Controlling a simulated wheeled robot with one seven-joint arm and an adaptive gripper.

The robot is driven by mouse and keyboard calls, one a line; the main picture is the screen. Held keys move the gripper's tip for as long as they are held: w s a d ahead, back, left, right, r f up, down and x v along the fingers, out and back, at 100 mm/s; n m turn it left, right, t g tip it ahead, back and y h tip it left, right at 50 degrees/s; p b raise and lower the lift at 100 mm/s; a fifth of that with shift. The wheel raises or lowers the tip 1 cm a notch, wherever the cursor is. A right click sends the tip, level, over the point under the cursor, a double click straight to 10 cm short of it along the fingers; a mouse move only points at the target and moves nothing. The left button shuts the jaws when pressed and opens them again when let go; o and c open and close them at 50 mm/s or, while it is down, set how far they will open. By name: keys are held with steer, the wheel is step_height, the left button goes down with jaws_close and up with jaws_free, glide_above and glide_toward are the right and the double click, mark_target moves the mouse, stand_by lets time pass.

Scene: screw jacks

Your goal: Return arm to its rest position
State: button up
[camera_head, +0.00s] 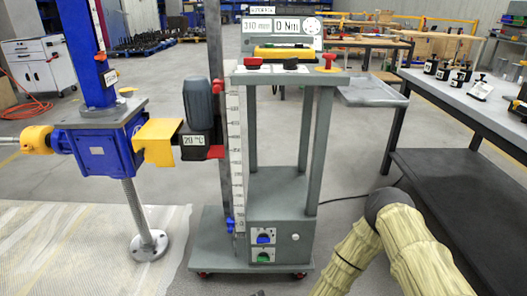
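My arm shows at the bottom right in the head view as two links in ribbed khaki covers, meeting at a dark rounded joint. The joint is in front of and to the right of the grey test stand (282,195), apart from it in the picture. Both links run down out of the frame. My gripper is not in view, so I cannot see its fingers or whether it holds anything.
A blue screw jack (104,150) with yellow couplings and a grey motor (198,103) stands left of the wheeled stand. A workbench (455,92) with small black items borders the right side. A grey side tray (372,93) juts from the stand. Open floor (345,170) lies between.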

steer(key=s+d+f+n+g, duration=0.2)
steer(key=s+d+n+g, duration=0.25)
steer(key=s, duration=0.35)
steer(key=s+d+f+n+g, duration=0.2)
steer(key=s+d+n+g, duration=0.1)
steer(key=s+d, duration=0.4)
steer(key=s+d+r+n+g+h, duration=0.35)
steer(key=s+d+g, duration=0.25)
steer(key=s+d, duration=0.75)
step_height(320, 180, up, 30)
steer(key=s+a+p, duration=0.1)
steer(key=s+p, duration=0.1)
steer(key=p, duration=2.7)
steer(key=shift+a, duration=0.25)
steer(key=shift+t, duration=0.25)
